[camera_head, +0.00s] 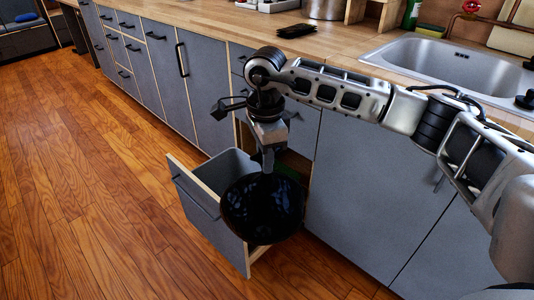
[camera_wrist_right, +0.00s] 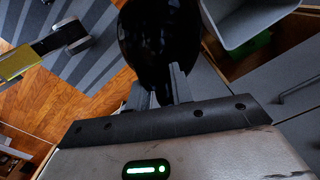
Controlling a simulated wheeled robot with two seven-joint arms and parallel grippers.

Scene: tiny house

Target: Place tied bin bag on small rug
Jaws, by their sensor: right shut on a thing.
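My right gripper is shut on the bag's top. In the right wrist view the bag (camera_wrist_right: 158,45) also shows beyond the fingertips (camera_wrist_right: 160,85), and its tie is not clear. A grey striped rug (camera_wrist_right: 98,68) lies on the wooden floor at the upper left of the right wrist view. No rug shows in the head view. My left gripper is not in view.
An open drawer front (camera_head: 205,210) sticks out from the grey cabinets, with a grey bin (camera_head: 232,165) inside. The counter with a steel sink (camera_head: 450,65) is behind my right arm. A yellow and grey object (camera_wrist_right: 40,52) shows over the rug. Wooden floor (camera_head: 90,180) is clear at left.

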